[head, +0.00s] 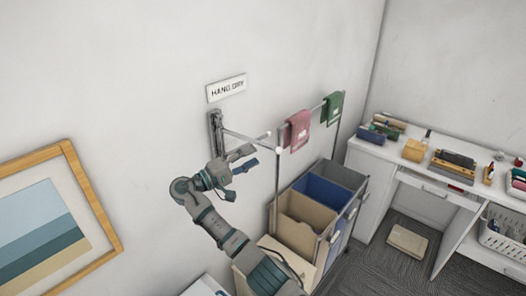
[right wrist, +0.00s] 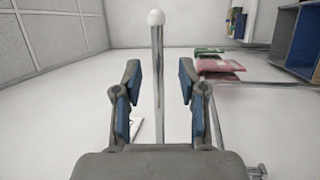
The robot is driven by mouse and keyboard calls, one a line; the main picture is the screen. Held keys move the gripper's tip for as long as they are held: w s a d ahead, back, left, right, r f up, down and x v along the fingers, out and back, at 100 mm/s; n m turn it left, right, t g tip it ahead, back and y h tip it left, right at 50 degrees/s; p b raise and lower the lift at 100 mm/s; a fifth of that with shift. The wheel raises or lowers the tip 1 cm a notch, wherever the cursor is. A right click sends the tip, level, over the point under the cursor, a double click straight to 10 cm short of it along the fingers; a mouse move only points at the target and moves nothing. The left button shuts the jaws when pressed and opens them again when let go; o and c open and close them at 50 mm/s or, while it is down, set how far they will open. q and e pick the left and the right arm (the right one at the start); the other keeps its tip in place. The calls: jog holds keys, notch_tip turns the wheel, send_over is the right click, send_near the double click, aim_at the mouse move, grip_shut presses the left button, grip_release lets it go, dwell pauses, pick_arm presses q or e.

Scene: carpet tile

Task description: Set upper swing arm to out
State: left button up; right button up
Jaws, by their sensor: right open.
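A metal wall bracket (head: 215,128) with thin swing arms is fixed to the wall below the "HANG DRY" sign. A pale swing arm (head: 245,139) reaches out from near its top, to the right. My right gripper (head: 251,157) is just below this arm, its fingers apart. In the right wrist view, a metal rod with a white ball tip (right wrist: 157,75) stands between the open fingers of the right gripper (right wrist: 160,78), with gaps on both sides. Which swing arm this rod is, I cannot tell for sure. My left gripper is not in view.
A rail with a pink towel (head: 299,130) and a green towel (head: 333,107) stands right of the bracket, above sorting bins (head: 306,212). A framed picture (head: 48,225) hangs at left. A cluttered white desk (head: 400,155) stands at right.

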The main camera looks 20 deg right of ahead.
jog(key=w+v, duration=0.1)
jog(key=v, duration=0.5)
jog(key=shift+s, duration=0.4)
